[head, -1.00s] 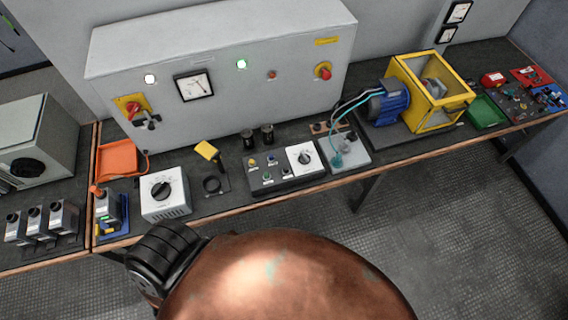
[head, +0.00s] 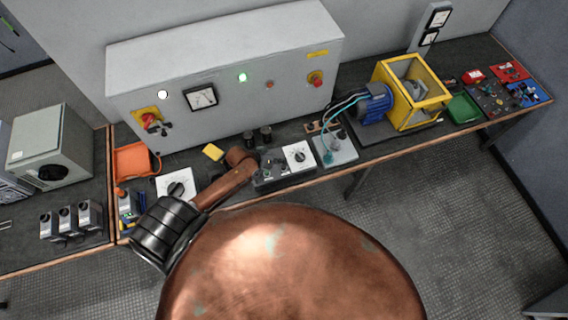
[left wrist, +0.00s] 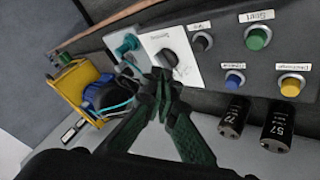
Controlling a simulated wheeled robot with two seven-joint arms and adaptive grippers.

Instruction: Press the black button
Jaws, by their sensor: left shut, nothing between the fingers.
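The black button (left wrist: 202,41) is on the dark control box (left wrist: 222,62), between the white dial plate (left wrist: 180,50) and the green button (left wrist: 257,38) in the left wrist view. A blue button (left wrist: 234,80) and a yellow button (left wrist: 291,85) are on the same box. My left gripper (left wrist: 160,80) is shut and empty, its tips in front of the white plate's edge, to the left of and below the black button in that view. I cannot tell whether it touches anything. In the head view my arm partly covers the box (head: 270,186). My right gripper is out of view.
Two black capacitors (left wrist: 276,126) stand beside the box. A grey cabinet (head: 225,110) stands behind it. A blue motor (head: 375,105) and yellow cage (head: 412,120) are to the right. A white dial box (head: 175,184) is to the left, near my forearm.

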